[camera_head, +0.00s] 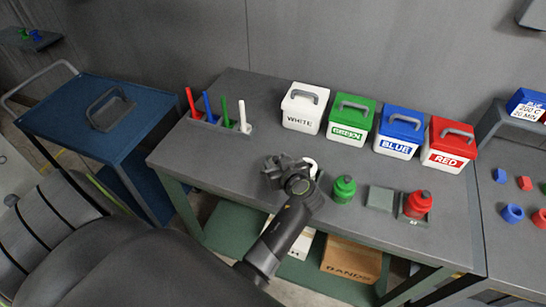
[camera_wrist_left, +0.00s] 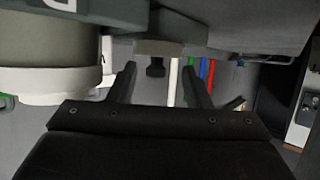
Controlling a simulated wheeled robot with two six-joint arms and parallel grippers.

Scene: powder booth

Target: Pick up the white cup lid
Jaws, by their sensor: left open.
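In the head view, my left gripper (camera_head: 288,172) is over the grey table. A small white curved piece (camera_head: 312,165) shows just right of it, mostly hidden behind the gripper; it may be part of the white cup or its lid. In the left wrist view, my left gripper (camera_wrist_left: 160,85) is open, its two fingers apart. A large pale cylinder with a white band (camera_wrist_left: 50,84) fills the left side, outside the fingers. A small dark knob shows between the fingertips. I cannot tell whether the lid touches a finger. My right gripper is out of view.
A green cup (camera_head: 343,189) and a red cup (camera_head: 418,204) stand to the right, with a grey pad (camera_head: 380,198) between them. White, green, blue and red boxes line the back. Coloured sticks (camera_head: 226,115) stand at the left. The table front-left is clear.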

